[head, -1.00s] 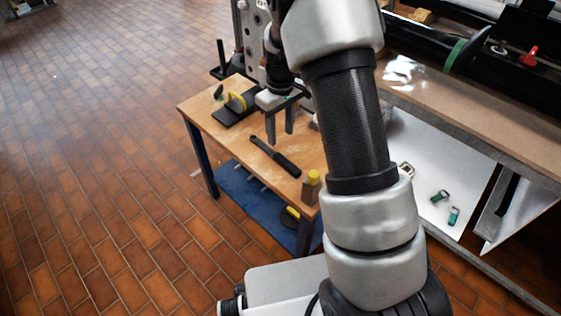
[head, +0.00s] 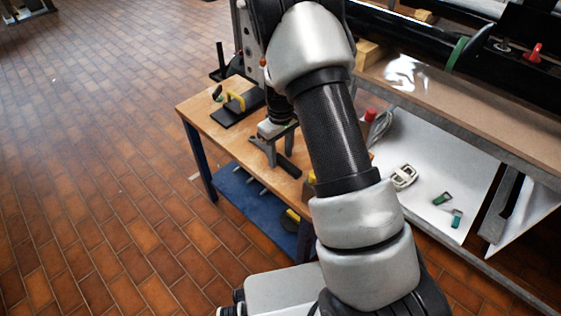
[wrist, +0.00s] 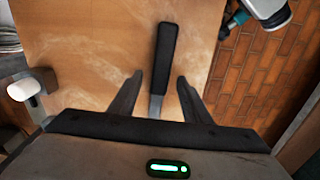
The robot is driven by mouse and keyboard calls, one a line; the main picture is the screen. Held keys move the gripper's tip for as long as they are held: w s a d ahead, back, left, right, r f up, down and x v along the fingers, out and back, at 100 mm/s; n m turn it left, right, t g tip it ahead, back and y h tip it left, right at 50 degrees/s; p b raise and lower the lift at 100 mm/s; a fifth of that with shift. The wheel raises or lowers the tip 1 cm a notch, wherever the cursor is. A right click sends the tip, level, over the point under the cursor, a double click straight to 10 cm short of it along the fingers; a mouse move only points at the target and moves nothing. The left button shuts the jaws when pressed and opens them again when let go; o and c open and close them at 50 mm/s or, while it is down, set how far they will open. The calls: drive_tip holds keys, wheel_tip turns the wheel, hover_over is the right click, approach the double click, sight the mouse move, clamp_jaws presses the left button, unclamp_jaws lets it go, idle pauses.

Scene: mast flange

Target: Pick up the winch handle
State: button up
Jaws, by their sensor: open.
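The winch handle (wrist: 164,60) lies on the wooden table top, with a black grip and a grey metal shank. In the wrist view its grip points away from my gripper and the shank runs back between the fingers. Its near end is hidden by my gripper body. My gripper (wrist: 160,77) is open and empty, one finger on each side of the handle. In the head view my gripper (head: 281,155) is low over the table, and part of the handle (head: 291,169) shows beside the fingers. I cannot tell the exact height of the fingertips.
A white-headed object (wrist: 20,89) is left of my gripper. A bench (head: 470,125) stands at the right. Tiled floor (head: 100,150) is clear at the left.

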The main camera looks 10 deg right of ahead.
clamp_jaws()
drive_tip(key=shift+r, duration=0.15)
